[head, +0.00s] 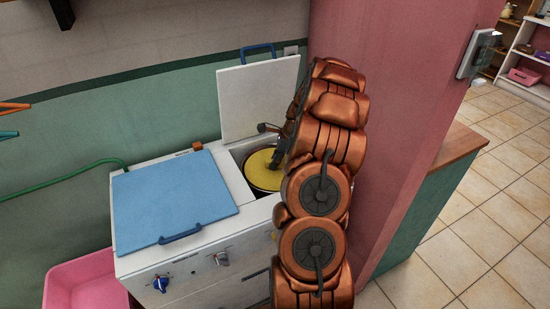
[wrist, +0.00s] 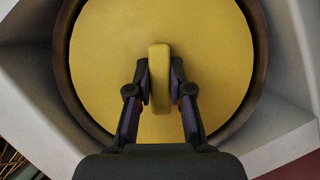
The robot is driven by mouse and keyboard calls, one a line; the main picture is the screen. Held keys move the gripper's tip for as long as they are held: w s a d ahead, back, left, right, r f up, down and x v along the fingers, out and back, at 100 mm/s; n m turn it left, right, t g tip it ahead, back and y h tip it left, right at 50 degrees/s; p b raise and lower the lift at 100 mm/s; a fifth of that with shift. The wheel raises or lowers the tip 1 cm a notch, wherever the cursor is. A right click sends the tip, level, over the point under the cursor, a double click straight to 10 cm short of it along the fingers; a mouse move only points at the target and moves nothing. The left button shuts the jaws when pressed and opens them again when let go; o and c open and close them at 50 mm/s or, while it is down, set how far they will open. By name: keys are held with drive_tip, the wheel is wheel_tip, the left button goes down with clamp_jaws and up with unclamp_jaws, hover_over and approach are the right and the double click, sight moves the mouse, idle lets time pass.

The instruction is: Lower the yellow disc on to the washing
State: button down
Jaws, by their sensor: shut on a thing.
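The yellow disc (head: 262,170) lies flat inside the round opening of the right-hand tub of the white washing machine (head: 190,255). In the wrist view the yellow disc (wrist: 205,50) fills most of the dark round drum rim (wrist: 62,60), with a narrow gap around it. My gripper (wrist: 160,85) is shut on the disc's upright yellow handle, one finger on each side. In the head view my gripper (head: 275,150) is over the tub, partly hidden by my arm. Any washing under the disc is hidden.
The tub's white lid (head: 258,98) stands open behind the opening. A closed blue lid (head: 170,200) covers the left tub. A pink basin (head: 80,280) is at the lower left, and a pink wall (head: 400,120) rises close to my arm's right.

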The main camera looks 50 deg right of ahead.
drive_tip(key=shift+f+b, duration=0.65)
drive_tip(key=shift+f, duration=5.65)
drive_tip(key=shift+f, duration=0.85)
drive_tip(key=c, duration=1)
unclamp_jaws()
drive_tip(key=v, duration=1.2)
